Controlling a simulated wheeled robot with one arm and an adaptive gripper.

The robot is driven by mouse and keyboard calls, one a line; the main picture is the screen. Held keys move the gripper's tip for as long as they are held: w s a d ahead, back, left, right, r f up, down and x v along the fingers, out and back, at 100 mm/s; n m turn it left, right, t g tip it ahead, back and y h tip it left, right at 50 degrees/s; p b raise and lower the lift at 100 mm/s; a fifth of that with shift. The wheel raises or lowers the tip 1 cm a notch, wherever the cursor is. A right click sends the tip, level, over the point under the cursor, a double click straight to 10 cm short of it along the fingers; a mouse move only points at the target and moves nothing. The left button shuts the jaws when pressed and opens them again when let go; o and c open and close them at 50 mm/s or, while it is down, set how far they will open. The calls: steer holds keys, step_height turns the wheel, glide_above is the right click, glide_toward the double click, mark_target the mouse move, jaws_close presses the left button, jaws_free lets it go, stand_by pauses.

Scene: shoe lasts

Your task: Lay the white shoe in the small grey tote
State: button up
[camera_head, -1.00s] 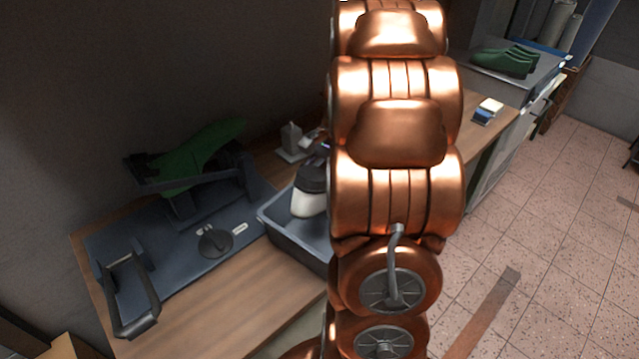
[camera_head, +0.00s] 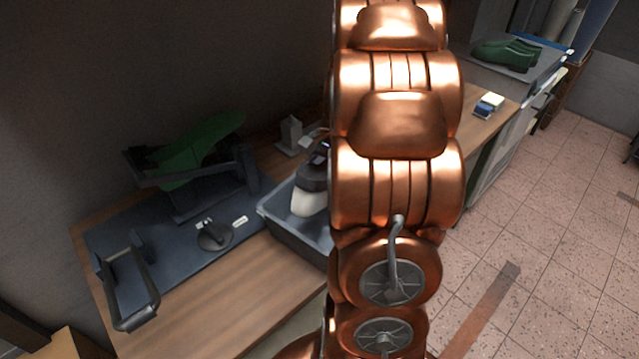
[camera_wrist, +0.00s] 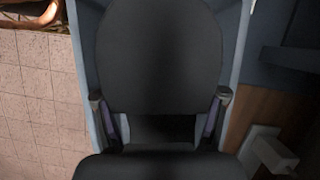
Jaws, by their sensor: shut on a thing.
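The white shoe (camera_head: 307,203) shows its pale part inside the small grey tote (camera_head: 290,233) in the head view; its right side is hidden behind my arm. A dark part sits directly above the pale part. In the wrist view my gripper (camera_wrist: 162,96) has one finger on each side of a large dark rounded shape, seemingly the shoe's dark side, and is shut on it. The tote's rim (camera_wrist: 236,60) runs along both sides of it there. Whether the shoe touches the tote's floor cannot be seen.
A dark stand with a green last (camera_head: 200,150) is on the blue-grey mat left of the tote. A black handled frame (camera_head: 130,290) stands at the front left. A small grey block (camera_head: 291,132) is behind the tote. Green shoe lasts (camera_head: 507,54) lie far right.

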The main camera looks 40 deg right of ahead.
steer(key=o, duration=1.7)
steer(key=shift+v, duration=6)
